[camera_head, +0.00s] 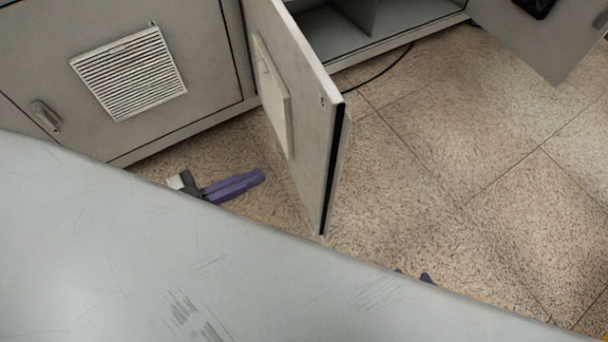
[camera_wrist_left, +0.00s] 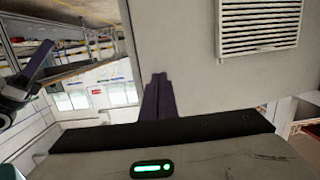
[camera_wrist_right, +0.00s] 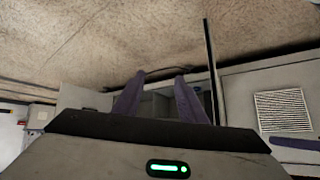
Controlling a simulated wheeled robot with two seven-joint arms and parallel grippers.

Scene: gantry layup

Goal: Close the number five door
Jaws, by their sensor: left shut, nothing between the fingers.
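A grey cabinet door (camera_head: 298,110) stands swung open in the middle of the head view, with a pale panel on its face and a dark edge strip. I cannot read a five on it. My left gripper (camera_head: 258,176) is shut and empty, left of this door and apart from it in the head view. Its closed purple fingers also show in the left wrist view (camera_wrist_left: 158,85), before a grey panel. My right gripper (camera_wrist_right: 158,88) is open and empty; the open door shows edge-on (camera_wrist_right: 212,70) to its right. In the head view only its purple tips show.
A shut door with a louvred vent (camera_head: 130,73) and a handle (camera_head: 45,115) is at the left. Another open door (camera_head: 545,35) is at the upper right. A grey surface (camera_head: 130,250) hides the lower left. Speckled floor (camera_head: 440,150) is clear between the doors.

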